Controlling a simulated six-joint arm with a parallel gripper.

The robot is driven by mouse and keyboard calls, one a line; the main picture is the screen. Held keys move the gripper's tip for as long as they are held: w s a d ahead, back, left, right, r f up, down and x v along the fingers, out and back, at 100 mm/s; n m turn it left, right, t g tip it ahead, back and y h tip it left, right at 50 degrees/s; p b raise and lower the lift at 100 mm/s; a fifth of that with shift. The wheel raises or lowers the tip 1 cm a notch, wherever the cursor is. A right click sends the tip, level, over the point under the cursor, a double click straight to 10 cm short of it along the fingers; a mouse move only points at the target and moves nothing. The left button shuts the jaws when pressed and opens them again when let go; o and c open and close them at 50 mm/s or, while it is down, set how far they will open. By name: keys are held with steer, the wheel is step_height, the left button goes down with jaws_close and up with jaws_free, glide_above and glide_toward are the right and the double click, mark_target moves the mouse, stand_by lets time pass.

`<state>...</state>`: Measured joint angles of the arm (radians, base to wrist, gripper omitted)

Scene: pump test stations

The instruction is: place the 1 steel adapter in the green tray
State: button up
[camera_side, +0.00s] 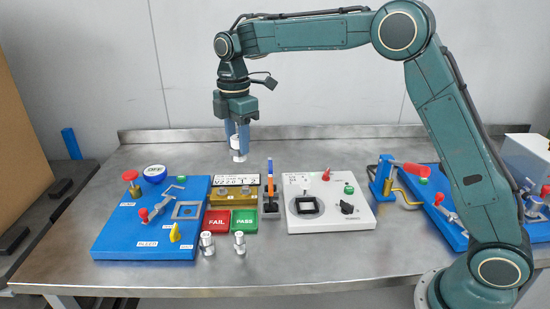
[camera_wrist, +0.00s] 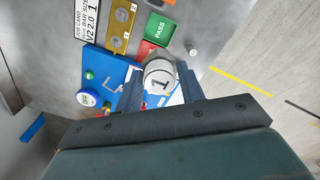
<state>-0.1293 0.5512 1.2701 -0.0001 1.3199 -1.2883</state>
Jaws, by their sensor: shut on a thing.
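My gripper (camera_side: 239,150) is shut on a pale steel adapter (camera_wrist: 160,82), whose round end bears a "1" in the wrist view. The adapter (camera_side: 239,147) hangs between the fingers, well above the table, behind the brass block in the side view. The green tray (camera_side: 244,228) marked PASS lies flat on the table.
A red FAIL tray (camera_side: 217,227) adjoins the green tray. Two steel parts (camera_side: 207,244) (camera_side: 239,243) stand in front. A brass block (camera_side: 222,202), job card (camera_side: 238,180) and upright orange-blue tool (camera_side: 270,180) are near. Blue (camera_side: 130,230) and white (camera_side: 350,225) stations flank them.

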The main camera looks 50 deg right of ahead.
steer(key=shift+f, duration=10)
steer(key=shift+f, duration=0.15)
steer(key=o, duration=1.2)
step_height(320, 180, up, 12)
steer(key=shift+r, duration=0.2)
